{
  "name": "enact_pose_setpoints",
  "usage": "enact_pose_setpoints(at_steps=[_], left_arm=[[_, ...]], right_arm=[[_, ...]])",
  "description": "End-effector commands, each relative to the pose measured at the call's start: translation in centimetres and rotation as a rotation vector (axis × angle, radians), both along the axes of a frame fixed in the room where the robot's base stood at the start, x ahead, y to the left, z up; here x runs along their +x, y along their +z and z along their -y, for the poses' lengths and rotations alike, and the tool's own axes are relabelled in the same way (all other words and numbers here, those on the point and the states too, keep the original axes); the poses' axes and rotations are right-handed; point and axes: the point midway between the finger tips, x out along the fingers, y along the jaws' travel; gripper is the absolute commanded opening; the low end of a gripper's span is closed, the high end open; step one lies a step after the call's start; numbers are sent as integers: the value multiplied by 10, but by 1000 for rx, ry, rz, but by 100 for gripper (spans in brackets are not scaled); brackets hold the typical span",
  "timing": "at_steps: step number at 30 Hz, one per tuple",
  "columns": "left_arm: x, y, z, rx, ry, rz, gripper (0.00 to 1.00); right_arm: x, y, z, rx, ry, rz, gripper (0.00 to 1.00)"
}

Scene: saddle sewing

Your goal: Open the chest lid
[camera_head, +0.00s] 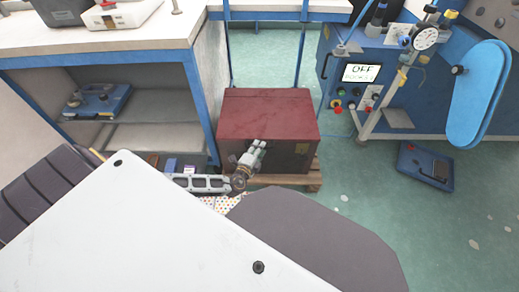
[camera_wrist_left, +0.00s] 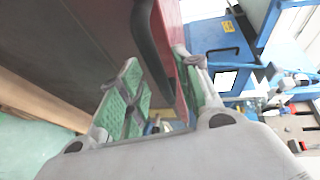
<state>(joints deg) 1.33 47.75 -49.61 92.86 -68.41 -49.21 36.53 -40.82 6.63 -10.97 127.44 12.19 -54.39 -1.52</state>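The chest has a dark red lid (camera_head: 268,112), which lies closed on its brown body. It stands on a wooden pallet (camera_head: 316,180) on the floor. My left gripper (camera_head: 258,147) is at the front of the chest, near the lid's front edge. In the left wrist view its two green-padded fingers (camera_wrist_left: 162,95) stand apart, and a dark curved handle (camera_wrist_left: 150,40) reaches down between them. The red lid (camera_wrist_left: 170,18) shows behind the handle. I cannot tell whether the fingers touch the handle. My right gripper is not in view.
A workbench with a blue frame (camera_head: 205,110) and shelves stands left of the chest. A blue device (camera_head: 426,166) lies on the green floor.

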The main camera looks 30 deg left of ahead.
Motion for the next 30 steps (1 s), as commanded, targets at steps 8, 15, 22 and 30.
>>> enact_pose_setpoints(at_steps=[8,15,22,30], left_arm=[[11,-2,-2,0,1,0,33],[11,-2,-2,0,1,0,33],[11,-2,-2,0,1,0,8],[10,-2,-2,1,1,-1,0]], right_arm=[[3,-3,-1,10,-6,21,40],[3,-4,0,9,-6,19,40],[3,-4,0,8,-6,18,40],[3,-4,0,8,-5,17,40]])
